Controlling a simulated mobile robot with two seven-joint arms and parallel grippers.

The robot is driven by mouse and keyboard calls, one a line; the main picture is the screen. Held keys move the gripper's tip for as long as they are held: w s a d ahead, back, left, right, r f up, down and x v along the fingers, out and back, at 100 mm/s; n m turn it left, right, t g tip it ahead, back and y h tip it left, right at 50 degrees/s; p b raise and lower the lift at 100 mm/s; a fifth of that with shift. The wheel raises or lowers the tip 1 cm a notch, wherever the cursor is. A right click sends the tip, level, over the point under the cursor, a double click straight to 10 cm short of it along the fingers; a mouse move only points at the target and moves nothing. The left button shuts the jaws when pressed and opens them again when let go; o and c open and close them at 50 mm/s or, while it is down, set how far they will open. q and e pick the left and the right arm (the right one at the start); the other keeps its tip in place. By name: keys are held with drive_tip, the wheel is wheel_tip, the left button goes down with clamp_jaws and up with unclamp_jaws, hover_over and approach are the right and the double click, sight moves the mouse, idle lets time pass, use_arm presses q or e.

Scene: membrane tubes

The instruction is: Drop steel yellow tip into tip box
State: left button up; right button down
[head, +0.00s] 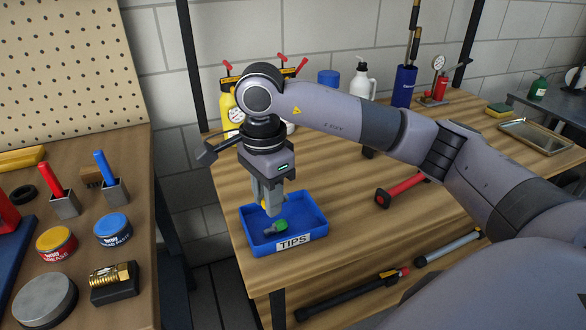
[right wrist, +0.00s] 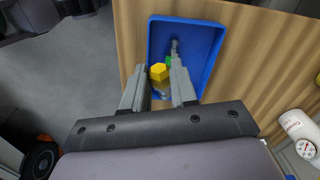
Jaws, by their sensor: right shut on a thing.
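The blue tip box (head: 313,212), labelled TIPS, stands on the wooden bench near its front left corner. A green and grey tip (head: 277,228) lies inside it. My right gripper (head: 268,208) points down over the box, shut on the steel yellow tip (head: 264,204). In the right wrist view the yellow hexagonal end (right wrist: 159,72) shows between the fingers, with the blue box (right wrist: 209,28) beyond and below. The gripper hides part of the yellow tip and of the box. My left gripper is not in view.
A red-handled tool (head: 404,188) lies right of the box. Bottles and a blue canister (head: 404,86) stand at the bench's back. A second bench with a pegboard (head: 70,70), paste tins (head: 113,230) and red and blue handled tools is at left, across a gap.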

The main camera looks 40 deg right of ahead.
drive_tip(key=m, duration=0.4)
drive_tip(key=shift+w+d+r+p, duration=0.15)
drive_tip(key=shift+w+d+p, duration=0.15)
drive_tip(key=shift+p, duration=0.1)
drive_tip(key=w+d+f+m+p, duration=0.1)
drive_tip(key=d+m+p, duration=0.2)
drive_tip(key=m, duration=1.4)
drive_tip(key=w+d+m+p, duration=0.1)
drive_tip(key=d+m+p, duration=0.25)
drive_tip(key=m, duration=1.25)
drive_tip(key=f+b, duration=0.2)
drive_tip(key=f, duration=0.1)
drive_tip(key=f+b, duration=0.3)
drive_tip(key=shift+w+d+f, duration=0.15)
drive_tip(key=shift+d, duration=0.05)
